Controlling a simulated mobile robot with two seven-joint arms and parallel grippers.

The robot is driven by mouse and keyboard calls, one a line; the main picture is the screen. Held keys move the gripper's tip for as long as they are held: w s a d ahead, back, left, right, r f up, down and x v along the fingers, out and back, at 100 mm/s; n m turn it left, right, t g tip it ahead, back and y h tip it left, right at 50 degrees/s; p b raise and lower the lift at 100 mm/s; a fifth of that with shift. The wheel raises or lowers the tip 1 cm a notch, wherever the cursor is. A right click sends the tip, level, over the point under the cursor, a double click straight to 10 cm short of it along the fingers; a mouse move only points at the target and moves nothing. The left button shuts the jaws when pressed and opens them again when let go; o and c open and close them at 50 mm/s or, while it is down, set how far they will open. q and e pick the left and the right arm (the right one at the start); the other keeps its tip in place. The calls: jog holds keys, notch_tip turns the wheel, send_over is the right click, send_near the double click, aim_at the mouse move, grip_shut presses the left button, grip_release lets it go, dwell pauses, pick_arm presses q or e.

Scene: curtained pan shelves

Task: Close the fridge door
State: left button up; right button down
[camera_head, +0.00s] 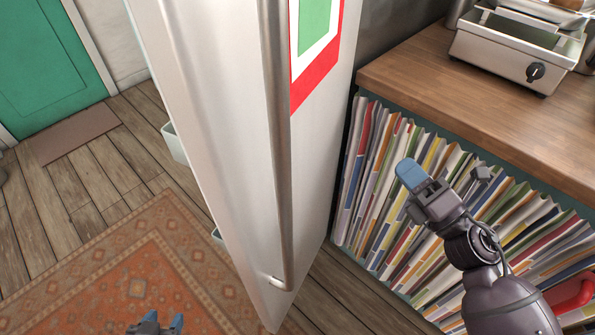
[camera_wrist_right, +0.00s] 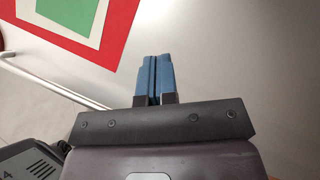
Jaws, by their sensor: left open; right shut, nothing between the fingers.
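The fridge door (camera_head: 225,130) stands open, a tall pale panel across the middle of the head view. Its long metal handle (camera_head: 277,140) runs down the outer side, beside a red, white and green poster (camera_head: 317,45). White door bins (camera_head: 172,143) show past its left edge. My right gripper (camera_head: 408,176) is to the right of the door, shut and empty. In the right wrist view its blue fingers (camera_wrist_right: 153,78) are together in front of the door face (camera_wrist_right: 240,60); contact cannot be told. My left gripper (camera_head: 156,324) is open at the bottom edge, left of the door.
A shelf of upright colourful files (camera_head: 385,190) lies behind my right arm, under a wooden counter (camera_head: 470,100) with a metal appliance (camera_head: 518,50). A patterned rug (camera_head: 110,275) covers the floor at left. A green door (camera_head: 50,65) stands further back.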

jog(key=s+a+f+n+g+y, duration=0.35)
jog(key=a+n+g, duration=0.35)
jog(key=n, duration=0.9)
pick_arm(q)
jog(key=shift+w+a+r+p, duration=0.2)
jog(key=shift+a+r+p, duration=0.1)
jog(key=shift+a+r, duration=0.2)
pick_arm(e)
jog(key=n+g, duration=0.1)
jog(key=g, duration=0.1)
send_near(293, 171)
jog(key=x, duration=0.7)
jog(key=shift+w+a, duration=0.15)
jog(key=shift+a, duration=0.15)
pick_arm(q)
jog(key=shift+w+d+r, duration=0.1)
pick_arm(e)
jog(key=shift+a, duration=0.1)
